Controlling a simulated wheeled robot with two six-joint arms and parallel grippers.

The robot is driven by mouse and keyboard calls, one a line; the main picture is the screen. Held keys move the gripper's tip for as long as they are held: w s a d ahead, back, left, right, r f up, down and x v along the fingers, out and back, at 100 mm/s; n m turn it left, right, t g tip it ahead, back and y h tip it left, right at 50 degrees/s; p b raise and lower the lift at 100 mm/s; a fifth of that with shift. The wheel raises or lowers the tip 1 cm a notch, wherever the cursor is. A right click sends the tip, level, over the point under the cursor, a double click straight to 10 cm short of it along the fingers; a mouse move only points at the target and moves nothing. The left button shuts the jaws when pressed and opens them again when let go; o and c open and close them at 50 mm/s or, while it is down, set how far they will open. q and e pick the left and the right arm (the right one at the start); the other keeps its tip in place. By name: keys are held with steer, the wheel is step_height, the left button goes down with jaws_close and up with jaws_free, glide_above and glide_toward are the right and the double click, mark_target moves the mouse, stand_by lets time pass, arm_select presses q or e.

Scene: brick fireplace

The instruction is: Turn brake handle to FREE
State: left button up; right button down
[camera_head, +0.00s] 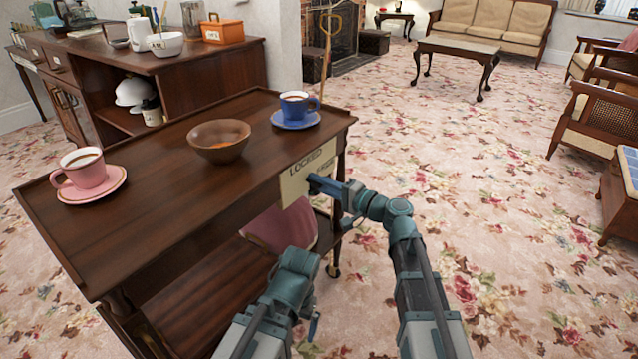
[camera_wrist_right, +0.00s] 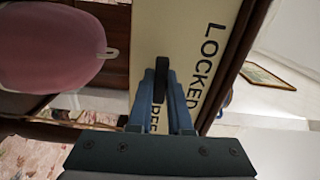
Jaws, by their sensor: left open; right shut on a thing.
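The wooden tea trolley (camera_head: 130,225) has a cream plate (camera_head: 292,188) on its end, with LOCKED at the top and a lower word partly covered. My right gripper (camera_head: 322,184) is at this plate. In the right wrist view, its blue fingers (camera_wrist_right: 163,105) are shut on the dark brake handle (camera_wrist_right: 162,68), close to the plate. The lower word, ending in "REE", is partly hidden behind a finger. The handle's pivot is hidden. My left gripper (camera_head: 313,322) is open and empty, low beside the trolley; its fingers show only in part.
On the trolley top are a pink cup (camera_head: 82,168) on a saucer, a wooden bowl (camera_head: 219,140) and a blue cup (camera_head: 294,106) on a saucer. A pink rounded object (camera_head: 282,228) is under the top.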

stand_by(0.5)
steer(key=c, duration=0.8)
jaws_free()
steer(key=shift+c, duration=0.2)
steer(key=shift+d, duration=0.1)
steer(key=v, duration=1.3)
steer(key=shift+s+d, duration=0.25)
steer(key=shift+d, duration=0.05)
